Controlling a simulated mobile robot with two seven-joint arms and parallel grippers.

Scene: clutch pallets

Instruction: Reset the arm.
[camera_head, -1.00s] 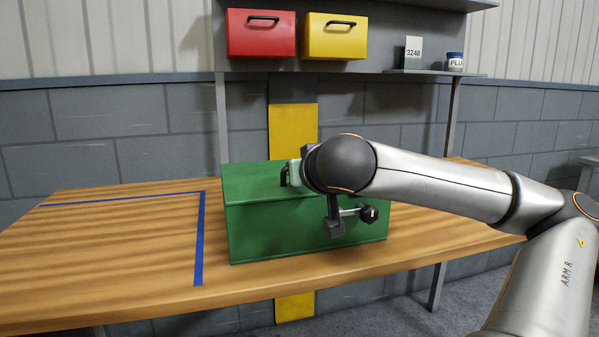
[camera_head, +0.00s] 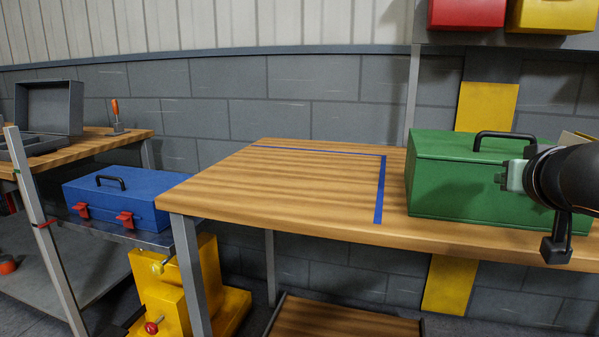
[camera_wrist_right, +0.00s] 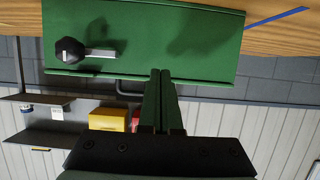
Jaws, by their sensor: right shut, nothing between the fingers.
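My right gripper (camera_head: 512,176) is at the right edge of the head view, in front of the green toolbox (camera_head: 450,185). In the right wrist view its two fingers (camera_wrist_right: 161,78) are together with nothing between them. The green toolbox (camera_wrist_right: 180,30) shows upside down in the right wrist view, with a black knob (camera_wrist_right: 70,51) on its front. Its black handle (camera_head: 505,135) stands free of the fingers in the head view. My arm hides the toolbox's right part there. My left gripper is not in view.
The toolbox stands on a wooden table (camera_head: 300,190) whose left part, marked with blue tape (camera_head: 380,190), is clear. A blue toolbox (camera_head: 125,200) sits on a cart at left. Red (camera_head: 466,12) and yellow (camera_head: 550,14) boxes are above. A yellow machine (camera_head: 175,295) stands below.

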